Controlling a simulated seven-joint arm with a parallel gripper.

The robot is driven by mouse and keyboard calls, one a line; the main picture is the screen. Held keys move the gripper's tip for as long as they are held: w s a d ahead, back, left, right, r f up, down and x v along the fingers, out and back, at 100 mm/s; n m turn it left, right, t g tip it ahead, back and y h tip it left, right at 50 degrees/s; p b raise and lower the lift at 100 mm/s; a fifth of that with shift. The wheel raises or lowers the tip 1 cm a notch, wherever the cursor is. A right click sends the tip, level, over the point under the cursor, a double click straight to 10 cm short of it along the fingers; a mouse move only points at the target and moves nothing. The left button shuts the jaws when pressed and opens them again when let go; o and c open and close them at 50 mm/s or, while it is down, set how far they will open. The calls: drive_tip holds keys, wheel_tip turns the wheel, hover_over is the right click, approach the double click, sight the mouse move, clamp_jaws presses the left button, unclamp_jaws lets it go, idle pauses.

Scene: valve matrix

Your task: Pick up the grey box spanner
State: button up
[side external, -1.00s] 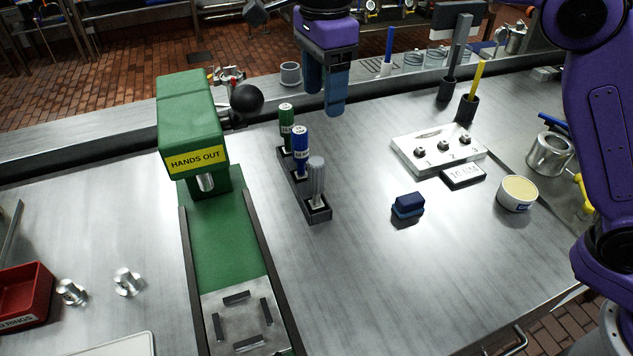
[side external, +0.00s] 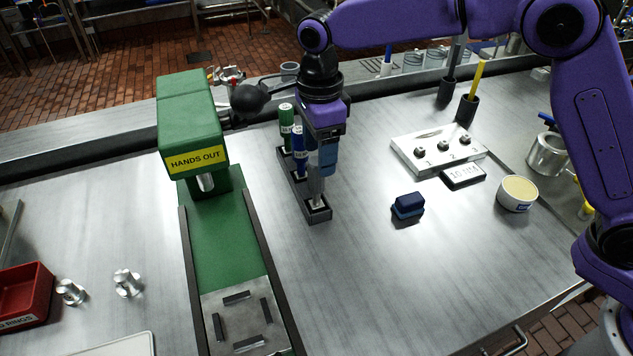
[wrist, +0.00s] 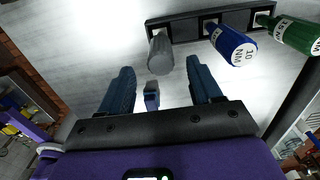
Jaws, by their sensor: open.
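The grey box spanner (wrist: 161,52) stands in the near end slot of a dark rack (side external: 318,214). In the side view, my gripper (side external: 322,170) is lowered at the spanner and hides most of it. In the wrist view, my gripper (wrist: 160,84) is open, with one blue finger on each side. The spanner's rounded end is ahead of and roughly between the fingertips, with gaps showing on both sides. I cannot tell how deep it sits between them.
A blue spanner (wrist: 233,45) and a green one (wrist: 295,35) stand farther along the rack. The green HANDS OUT press (side external: 192,130) is close on the left. A dark blue block (side external: 408,206) lies on the right, with bare bench around it.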

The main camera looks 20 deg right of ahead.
sight(316, 161)
drive_tip(key=shift+w+a+f, duration=0.1)
drive_tip(key=shift+f, duration=1.3)
drive_tip(key=shift+a+f, duration=0.1)
drive_tip(key=shift+f, duration=1.25)
clamp_jaws()
